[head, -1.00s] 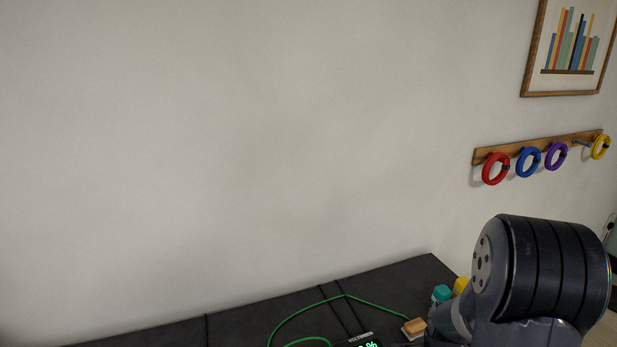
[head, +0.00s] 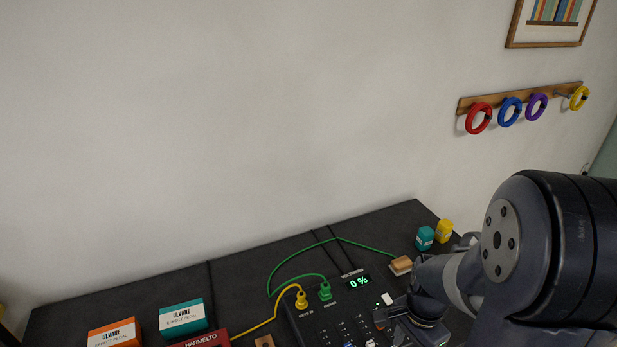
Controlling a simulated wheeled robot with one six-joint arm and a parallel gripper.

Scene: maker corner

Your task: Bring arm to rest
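My arm fills the lower right of the head view. My gripper (head: 392,316) hangs low over the right side of a black control box (head: 305,324) on the dark table (head: 120,292). Its fingertips are small and partly hidden by my own wrist, so I cannot tell whether they are open or shut, or whether they touch the box.
The box has a display (head: 359,282) reading 0 %, with a yellow plug (head: 301,299) and a green plug (head: 325,291). A teal box (head: 182,318) and an orange box (head: 114,334) lie left. A wooden block (head: 400,265) and teal and yellow containers (head: 425,238) stand behind my wrist.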

